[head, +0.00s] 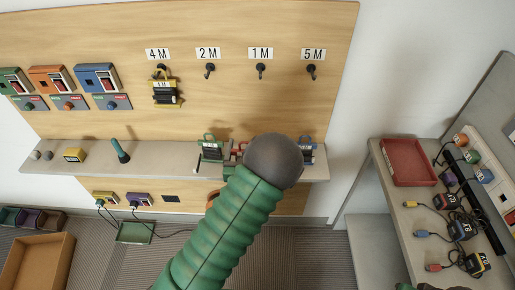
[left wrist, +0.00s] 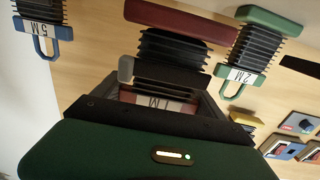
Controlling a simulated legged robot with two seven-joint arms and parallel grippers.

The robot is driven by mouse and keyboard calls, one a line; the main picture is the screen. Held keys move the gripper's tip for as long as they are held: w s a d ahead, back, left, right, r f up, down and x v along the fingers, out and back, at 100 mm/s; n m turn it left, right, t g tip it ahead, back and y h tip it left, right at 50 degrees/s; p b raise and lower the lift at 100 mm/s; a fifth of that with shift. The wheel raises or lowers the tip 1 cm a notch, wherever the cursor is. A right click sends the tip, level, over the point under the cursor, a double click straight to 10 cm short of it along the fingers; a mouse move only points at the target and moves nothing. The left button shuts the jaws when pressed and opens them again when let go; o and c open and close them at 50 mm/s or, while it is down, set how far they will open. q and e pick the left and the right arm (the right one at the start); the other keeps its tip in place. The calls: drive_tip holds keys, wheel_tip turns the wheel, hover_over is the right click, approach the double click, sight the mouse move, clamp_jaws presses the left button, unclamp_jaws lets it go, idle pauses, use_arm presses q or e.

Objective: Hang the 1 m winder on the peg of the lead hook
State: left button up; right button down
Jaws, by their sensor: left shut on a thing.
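The 1 m winder, red with black windings, shows in the left wrist view (left wrist: 172,16), its 1 M label end between the fingers. My left gripper (left wrist: 158,88) is shut on it. In the head view my dark wrist ball hides the gripper; only a bit of red shows at the shelf beside it. I cannot tell if the winder still touches the shelf. The lead hook (head: 261,70) under the 1 M sign (head: 260,54) is a black peg, empty, on the wooden board above the arm. My right gripper is not in view.
The green 2 M winder (head: 211,150) and blue 5 M winder (head: 307,152) flank it on the shelf (head: 150,158). A yellow 4 M winder (head: 165,95) hangs on its hook. The 2 M hook (head: 209,71) and 5 M hook (head: 311,72) are empty. A side desk stands right.

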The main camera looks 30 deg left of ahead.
use_arm(q)
drive_tip(key=w+f, duration=0.1)
drive_tip(key=w, duration=0.1)
drive_tip(key=w+f, duration=0.1)
drive_tip(key=w, duration=0.4)
drive_tip(key=shift+w+a+f, duration=0.25)
drive_tip(key=shift+a+f, duration=0.1)
drive_tip(key=shift+f, duration=0.05)
drive_tip(key=shift+w+f, duration=0.1)
drive_tip(key=shift+f, duration=0.3)
drive_tip(key=shift+f+b, duration=0.15)
drive_tip(key=shift+b, duration=0.2)
drive_tip(key=o, duration=1.5)
drive_tip(key=shift+c, duration=0.2)
